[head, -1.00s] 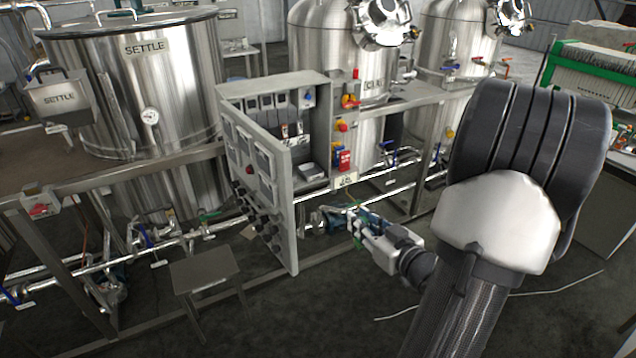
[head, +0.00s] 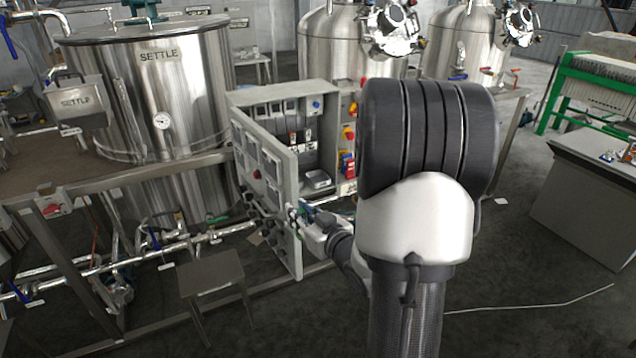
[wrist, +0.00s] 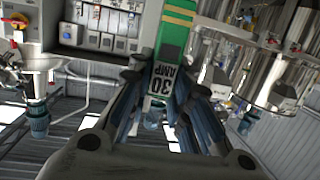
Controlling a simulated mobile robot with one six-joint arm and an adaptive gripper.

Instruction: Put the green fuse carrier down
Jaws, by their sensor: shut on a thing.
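The green fuse carrier (wrist: 172,45) is a long green piece with yellow bands and a "30 AMP" label, seen in the wrist view. My gripper (wrist: 163,84) is shut on its label end, with the rest of it sticking out beyond the fingers. In the head view my gripper (head: 304,220) is low beside the open door of the grey electrical cabinet (head: 283,97).
The cabinet door (head: 270,190) stands open close to my gripper. A small stool (head: 212,272) is at its left.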

